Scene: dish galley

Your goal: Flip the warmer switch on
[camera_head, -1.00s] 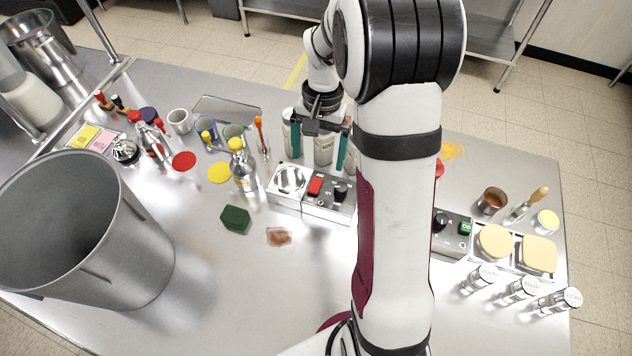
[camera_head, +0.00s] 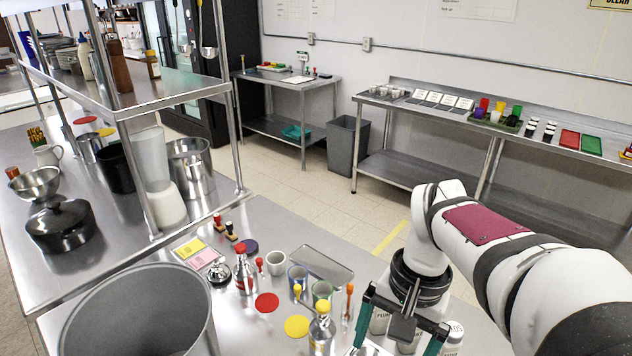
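The warmer switch is out of the picture at this moment; only a pale edge of a unit (camera_head: 372,348) shows at the bottom, too cut off to identify. My gripper (camera_head: 394,345) is at the bottom right of the head view, pointing down. Its two teal fingers are wide apart and I see nothing held between them. It is in front of several white labelled canisters (camera_head: 453,338), which it partly hides.
A yellow-capped bottle (camera_head: 321,332), blue and green cups (camera_head: 298,277), a tray (camera_head: 321,264) and red and yellow discs (camera_head: 297,326) lie left of my gripper. A large steel pot (camera_head: 140,318) stands bottom left. A steel shelf (camera_head: 160,88) rises at the left.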

